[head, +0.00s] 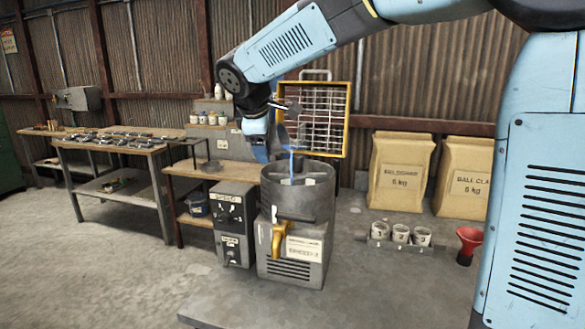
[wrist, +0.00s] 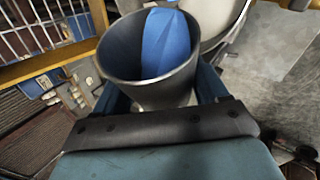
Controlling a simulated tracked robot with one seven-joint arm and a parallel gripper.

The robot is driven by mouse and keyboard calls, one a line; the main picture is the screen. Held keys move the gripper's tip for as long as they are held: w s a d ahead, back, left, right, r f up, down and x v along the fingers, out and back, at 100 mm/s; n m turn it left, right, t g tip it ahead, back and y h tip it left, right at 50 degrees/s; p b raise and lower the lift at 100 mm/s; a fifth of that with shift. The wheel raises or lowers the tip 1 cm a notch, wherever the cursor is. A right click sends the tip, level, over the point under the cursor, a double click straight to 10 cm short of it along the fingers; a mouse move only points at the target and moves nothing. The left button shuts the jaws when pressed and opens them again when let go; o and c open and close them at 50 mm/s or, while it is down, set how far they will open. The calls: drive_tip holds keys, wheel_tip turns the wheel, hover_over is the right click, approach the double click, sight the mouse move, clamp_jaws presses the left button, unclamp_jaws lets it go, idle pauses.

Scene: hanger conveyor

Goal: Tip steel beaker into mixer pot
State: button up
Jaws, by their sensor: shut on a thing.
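My gripper (head: 262,146) is shut on the steel beaker (wrist: 120,62), just above and left of the mixer pot's mouth. In the wrist view, the beaker sits between my fingers, with blue contents (wrist: 168,42) reaching up one side to the rim, so it looks tilted. In the head view, my gripper largely hides the beaker. A thin blue strand (head: 291,163) stands over the mouth of the dark grey mixer pot (head: 297,205); it looks like a stream running down into it. A pale curved rim, probably the pot's, shows at the wrist view's top right (wrist: 222,22).
A grey control box (head: 235,222) adjoins the mixer's left. Behind stands a yellow-framed rack (head: 318,117). Three numbered cups (head: 400,234), a red funnel (head: 467,245) and two paper sacks (head: 402,172) stand to the right. The bench front is clear.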

drive_tip(key=shift+d+y, duration=0.1)
drive_tip(key=shift+y, duration=0.5)
drive_tip(key=shift+f, duration=0.1)
drive_tip(key=shift+s+d+f+m+t+y, duration=0.1)
drive_tip(key=shift+d+m+t+y, duration=0.05)
drive_tip(key=shift+m+t+y, duration=0.3)
idle(0.6)
drive_tip(key=shift+d+f+y, duration=0.1)
drive_tip(key=shift+d+y, duration=0.05)
drive_tip(key=shift+y, duration=0.2)
idle(0.6)
